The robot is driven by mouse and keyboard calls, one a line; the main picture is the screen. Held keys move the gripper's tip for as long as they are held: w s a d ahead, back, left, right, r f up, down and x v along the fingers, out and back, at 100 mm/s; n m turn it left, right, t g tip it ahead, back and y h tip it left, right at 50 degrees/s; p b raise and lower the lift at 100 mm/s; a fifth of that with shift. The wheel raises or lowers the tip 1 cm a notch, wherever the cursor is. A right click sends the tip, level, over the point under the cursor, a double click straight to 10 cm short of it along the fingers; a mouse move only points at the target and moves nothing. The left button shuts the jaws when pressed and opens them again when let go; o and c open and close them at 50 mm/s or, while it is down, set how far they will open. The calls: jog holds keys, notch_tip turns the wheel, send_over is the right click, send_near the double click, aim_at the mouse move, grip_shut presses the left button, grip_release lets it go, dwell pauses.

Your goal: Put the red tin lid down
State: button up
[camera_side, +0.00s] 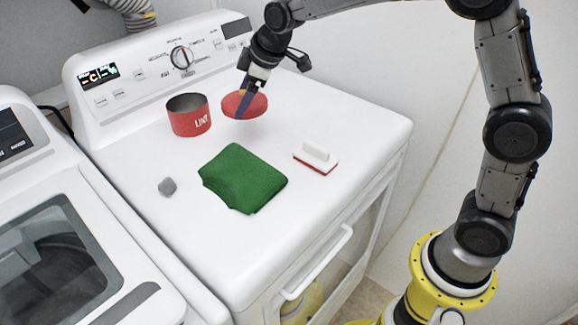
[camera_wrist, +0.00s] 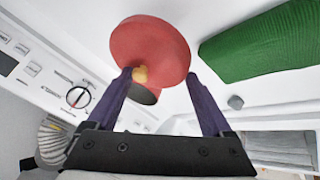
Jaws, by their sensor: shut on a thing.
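The red tin lid (camera_side: 258,106) is a round red disc with a small yellow knob. My gripper (camera_side: 243,98) is shut on it and holds it tilted, to the right of the open tin. The lid appears a little above the white machine top; the exact gap is hard to tell. In the wrist view the lid (camera_wrist: 150,42) lies across the purple fingertips (camera_wrist: 159,76), with the knob by the left finger. The red tin (camera_side: 189,122), lettered "LINT", stands upright and uncovered. In the wrist view the lid hides most of the tin.
A folded green cloth (camera_side: 243,178) lies in the middle of the machine top (camera_side: 340,120). A white brush with a red base (camera_side: 316,157) lies to its right and a grey lump (camera_side: 167,187) to its left. The control panel (camera_side: 140,70) rises behind. The right part of the top is clear.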

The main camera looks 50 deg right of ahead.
aim_at(259, 103)
jog(key=d+f+m+h, duration=0.1)
jog(key=f+m, duration=0.1)
jog(key=d+f+m+h, duration=0.1)
jog(key=d+f+m, duration=0.1)
jog(key=d+f+m+h, duration=0.1)
jog(key=m, duration=0.1)
jog(key=shift+w+d+f, duration=0.15)
jog(key=shift+w+f, duration=0.15)
jog(key=shift+f, duration=0.1)
jog(key=shift+w+d+f+m+g+h, duration=0.1)
jog(key=shift+w+d+m+g+h, duration=0.15)
jog(key=shift+m, duration=0.2)
jog(key=shift+w+d+m+g+h, duration=0.1)
jog(key=shift+m+g+h, duration=0.15)
jog(key=shift+m+h, duration=0.15)
jog(key=shift+d+m+h, duration=0.1)
jog(key=shift+m+h, duration=0.15)
jog(key=shift+m, duration=0.5)
